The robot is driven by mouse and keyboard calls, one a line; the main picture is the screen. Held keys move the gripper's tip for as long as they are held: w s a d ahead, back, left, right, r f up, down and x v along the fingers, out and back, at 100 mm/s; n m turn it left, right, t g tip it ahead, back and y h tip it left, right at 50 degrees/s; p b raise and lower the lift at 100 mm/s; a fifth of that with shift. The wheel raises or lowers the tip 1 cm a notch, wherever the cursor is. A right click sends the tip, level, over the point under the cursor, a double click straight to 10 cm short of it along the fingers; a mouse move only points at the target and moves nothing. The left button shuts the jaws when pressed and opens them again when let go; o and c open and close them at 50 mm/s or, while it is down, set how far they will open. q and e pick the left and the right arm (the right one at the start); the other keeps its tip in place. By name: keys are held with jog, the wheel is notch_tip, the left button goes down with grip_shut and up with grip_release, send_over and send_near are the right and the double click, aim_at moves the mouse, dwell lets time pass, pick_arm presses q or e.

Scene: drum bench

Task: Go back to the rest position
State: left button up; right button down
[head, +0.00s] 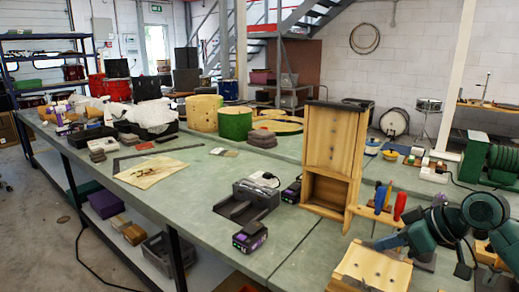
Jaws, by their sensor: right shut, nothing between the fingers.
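My right gripper (383,243) comes in from the lower right on a dark green arm. Its fingers point left, just above a light wooden block or box (371,268) at the near edge of the bench. The fingers are shut and hold nothing that I can see. Whether they touch the wood I cannot tell. My left gripper is not in view.
A tall wooden cabinet (333,148) stands on the green bench (205,185). Upright screwdrivers, including a red-handled one (400,206), stand close behind my right gripper. A battery pack (250,237) and black charger (246,203) lie left. Bench space between is clear.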

jog(key=s+a+f+m+t+h, duration=0.1)
jog(key=s+a+f, duration=0.25)
jog(key=f, duration=0.65)
jog(key=s+a+f+m+t, duration=0.1)
jog(key=s+a+f+m, duration=0.2)
jog(key=f, duration=0.7)
jog(key=s+a+f+t+h, duration=0.1)
jog(key=s+a+f, duration=0.1)
jog(key=s, duration=0.3)
jog(key=s+a+f, duration=0.1)
jog(key=s+f, duration=0.2)
jog(key=s, duration=0.2)
jog(key=s+a+f+m+t+h, duration=0.1)
jog(key=s+a+f, duration=0.1)
jog(key=s, duration=0.4)
jog(key=shift+a+f+t+h, duration=0.3)
jog(key=shift+a+f, duration=0.05)
jog(key=shift+f, duration=0.05)
